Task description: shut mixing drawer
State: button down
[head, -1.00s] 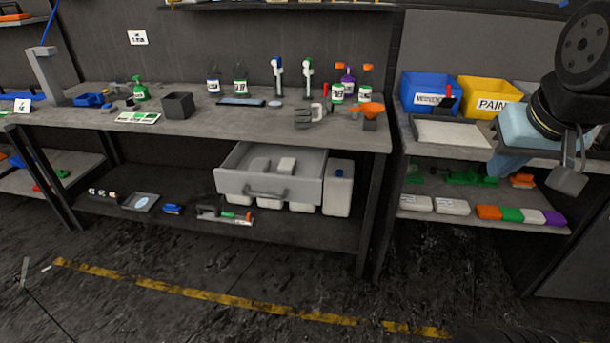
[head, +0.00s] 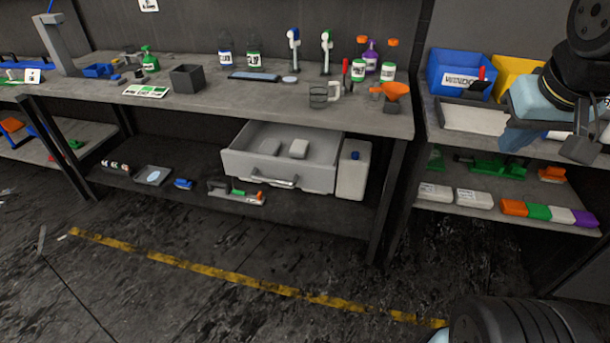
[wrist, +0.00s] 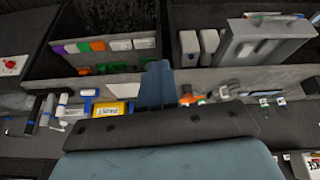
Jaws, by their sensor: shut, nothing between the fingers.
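The mixing drawer (head: 283,160) is a light grey open-topped box under the long bench. It sticks out toward me, pulled open, with its bar handle (head: 275,182) on the front face. In the wrist view, which looks upside down, the drawer (wrist: 262,45) is at the upper right. My gripper (head: 516,139) is at the right in the head view, in front of the side shelf and well away from the drawer. Its blue fingers (wrist: 157,86) are shut and empty in the wrist view.
A white canister (head: 352,175) stands just right of the drawer. The bench top (head: 200,105) holds bottles, cups and tools above it. A side shelf with blue (head: 455,72) and yellow bins is at right. The floor before the drawer is clear, with a yellow stripe (head: 230,285).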

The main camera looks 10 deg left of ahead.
aim_at(305, 178)
jog(key=w+a+f+n+g+h, duration=0.2)
jog(key=w+f+n+g+h, duration=0.2)
jog(key=w+f+n+h, duration=0.45)
jog(key=w+a+f+n+t+h, duration=0.4)
jog(key=w+a+f+n+t, duration=0.1)
jog(key=w+a+f+n, duration=0.4)
jog(key=s+a+f+n+t+y, duration=0.3)
jog(key=a+f+n+t+y, duration=0.3)
jog(key=a+f+n, duration=0.55)
jog(key=s+a+f+n+t+y, duration=0.3)
jog(key=a+f+n+t+y, duration=0.45)
jog(key=a, duration=0.75)
jog(key=w, duration=0.4)
jog(key=w+f+m+g+h, duration=0.1)
jog(key=w, duration=0.3)
jog(key=w+d+m+h, duration=0.1)
jog(key=w, duration=0.3)
jog(key=shift+w+d+f+g, duration=0.1)
jog(key=shift+f+g, duration=0.1)
jog(key=shift+g, duration=0.05)
jog(key=shift+w, duration=0.6)
